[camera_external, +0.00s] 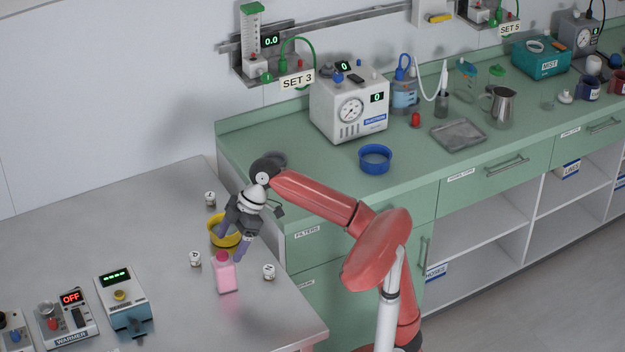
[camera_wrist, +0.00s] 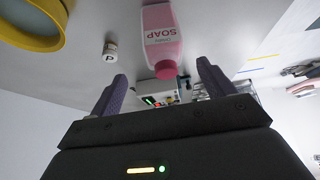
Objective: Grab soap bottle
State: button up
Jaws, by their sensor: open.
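The pink soap bottle (camera_external: 226,274) stands upright on the grey table, near its front right part. In the wrist view the bottle (camera_wrist: 160,30), labelled SOAP, shows upside down, with its darker pink cap (camera_wrist: 165,70) toward my fingers. My gripper (camera_external: 233,245) is above and close to the bottle, beside the yellow bowl. Its two purple fingers are apart in the wrist view (camera_wrist: 160,85), and nothing is held between them. The bottle lies beyond the fingertips there, roughly in line with the gap. Whether a finger touches it cannot be told.
A yellow bowl (camera_external: 224,232) stands just behind the bottle. Small white labelled jars (camera_external: 269,271) (camera_external: 195,258) (camera_external: 210,199) stand around it. A blue-grey device (camera_external: 122,300) and a warmer (camera_external: 66,324) stand to the left. The green counter (camera_external: 330,180) rises to the right.

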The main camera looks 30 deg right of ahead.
aim_at(220, 262)
jog(key=x, duration=0.4)
jog(key=b+x, duration=0.1)
jog(key=x, duration=0.2)
jog(key=shift+s+a+r, duration=0.15)
jog(key=shift+s+a, duration=0.15)
jog(key=shift+c, duration=0.3)
jog(key=c, duration=1.3)
